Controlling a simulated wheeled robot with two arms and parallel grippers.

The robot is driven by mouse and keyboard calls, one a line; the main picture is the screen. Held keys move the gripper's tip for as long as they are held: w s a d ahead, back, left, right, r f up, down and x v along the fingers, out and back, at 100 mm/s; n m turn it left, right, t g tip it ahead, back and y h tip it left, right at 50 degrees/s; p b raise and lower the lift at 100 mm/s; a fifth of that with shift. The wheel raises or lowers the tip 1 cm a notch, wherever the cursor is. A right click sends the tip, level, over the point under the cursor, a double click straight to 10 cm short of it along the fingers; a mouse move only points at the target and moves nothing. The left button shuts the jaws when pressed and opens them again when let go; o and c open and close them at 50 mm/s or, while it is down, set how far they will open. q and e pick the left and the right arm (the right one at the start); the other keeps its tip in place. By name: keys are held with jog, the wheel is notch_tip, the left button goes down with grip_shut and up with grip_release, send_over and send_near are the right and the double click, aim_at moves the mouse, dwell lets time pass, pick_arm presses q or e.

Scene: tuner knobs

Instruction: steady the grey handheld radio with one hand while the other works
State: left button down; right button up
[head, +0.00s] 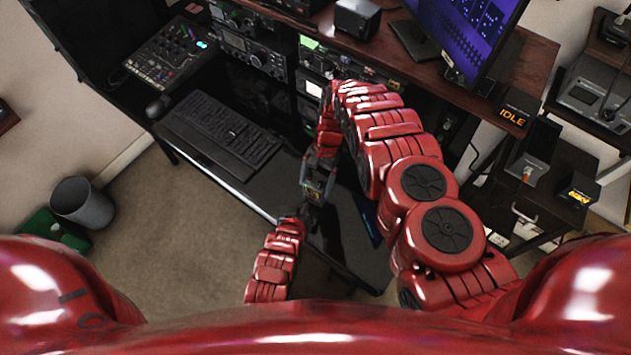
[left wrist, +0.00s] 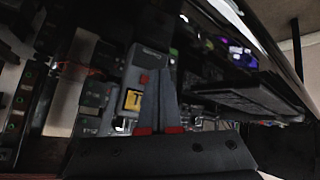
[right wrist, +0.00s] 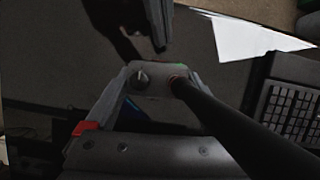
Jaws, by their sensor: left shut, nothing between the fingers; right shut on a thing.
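The grey handheld radio (head: 315,184), with a small yellow display, is held above the dark desk. My right gripper (head: 321,156) is shut on its upper part. In the right wrist view the radio's top (right wrist: 155,82) sits between the fingers, with a dark knob (right wrist: 140,78) and a thick black antenna (right wrist: 235,128). My left gripper (head: 302,212) is close to the radio's lower end, shut and empty. In the left wrist view its fingers (left wrist: 168,72) are together beside the radio's body (left wrist: 148,62); whether they touch it is unclear.
A black keyboard (head: 222,130) lies on the desk left of the radio. A mixer (head: 170,52), radio sets (head: 250,55) and a monitor (head: 462,35) stand behind. A bin (head: 82,203) stands on the carpet at left.

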pick_arm(q)
jog(key=shift+s, duration=0.1)
jog(key=shift+s+a, duration=0.5)
jog(key=shift+s, duration=0.35)
jog(key=shift+s+a, duration=0.55)
jog(key=shift+s, duration=0.25)
jog(key=shift+s+a, duration=0.5)
jog(key=shift+s, duration=0.35)
pick_arm(e)
jog(key=o, duration=1.4)
jog(key=shift+r, duration=0.1)
